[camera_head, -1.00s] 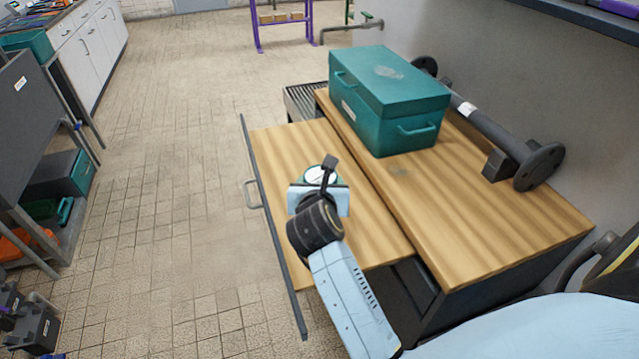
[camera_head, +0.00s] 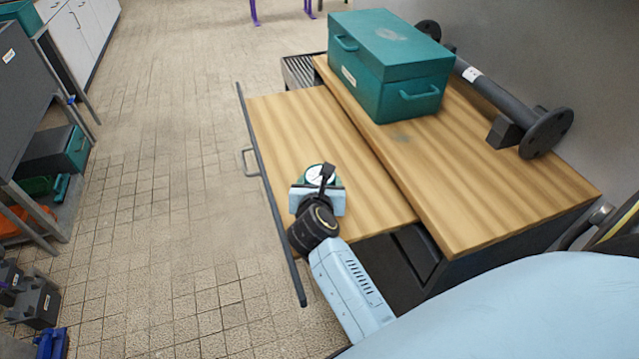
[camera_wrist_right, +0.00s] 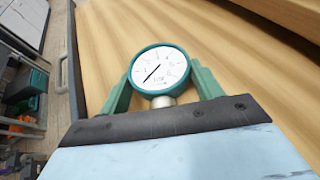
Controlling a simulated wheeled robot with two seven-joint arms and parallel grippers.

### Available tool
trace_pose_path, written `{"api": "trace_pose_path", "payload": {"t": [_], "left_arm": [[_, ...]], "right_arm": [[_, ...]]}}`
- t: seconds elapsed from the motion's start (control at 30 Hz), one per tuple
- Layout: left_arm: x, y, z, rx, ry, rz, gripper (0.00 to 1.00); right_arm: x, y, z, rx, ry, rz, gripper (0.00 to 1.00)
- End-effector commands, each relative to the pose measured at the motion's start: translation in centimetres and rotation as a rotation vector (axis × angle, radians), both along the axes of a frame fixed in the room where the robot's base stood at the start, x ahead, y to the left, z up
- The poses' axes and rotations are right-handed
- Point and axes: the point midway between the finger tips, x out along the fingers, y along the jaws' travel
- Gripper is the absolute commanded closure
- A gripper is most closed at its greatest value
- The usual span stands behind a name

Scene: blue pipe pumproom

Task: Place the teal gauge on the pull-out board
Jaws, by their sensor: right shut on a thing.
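The teal gauge (camera_head: 319,174) has a round white dial with a teal rim, and it also shows in the right wrist view (camera_wrist_right: 160,70). My right gripper (camera_head: 321,182) is shut on it, with one teal finger on each side of the stem in the right wrist view (camera_wrist_right: 160,92). The gauge is over the wooden pull-out board (camera_head: 290,125); I cannot tell whether it touches the board. The pull-out board extends left from the workbench, with a dark front edge and a handle. My left gripper is not in view.
The wooden bench top (camera_head: 500,185) carries a teal toolbox (camera_head: 390,65) and a dark flanged pipe (camera_head: 505,100). A grey shelf unit (camera_head: 30,100) stands at the far left. The tiled floor (camera_head: 170,170) between is clear. The board around the gauge is bare.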

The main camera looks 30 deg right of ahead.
Motion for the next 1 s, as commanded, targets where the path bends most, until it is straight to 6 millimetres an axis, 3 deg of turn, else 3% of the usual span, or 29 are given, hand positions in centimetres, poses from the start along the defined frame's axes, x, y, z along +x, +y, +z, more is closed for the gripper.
{"api": "trace_pose_path", "payload": {"t": [0.17,0.2,0.37,0.7,1.0], "left_arm": [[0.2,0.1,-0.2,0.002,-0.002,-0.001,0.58],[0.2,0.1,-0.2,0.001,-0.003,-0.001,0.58],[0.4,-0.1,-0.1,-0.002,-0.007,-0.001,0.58],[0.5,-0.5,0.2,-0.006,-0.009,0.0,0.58],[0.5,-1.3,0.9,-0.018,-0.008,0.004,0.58]], "right_arm": [[0.0,0.0,-0.3,0.0,-0.001,0.001,0.63],[0.0,0.0,-0.3,0.0,0.0,0.0,0.33],[0.0,0.0,-0.3,0.0,0.0,0.0,0.14],[0.0,0.0,0.2,0.0,0.0,0.0,0.14],[-4.2,3.0,2.1,0.003,0.003,0.0,0.14]]}}
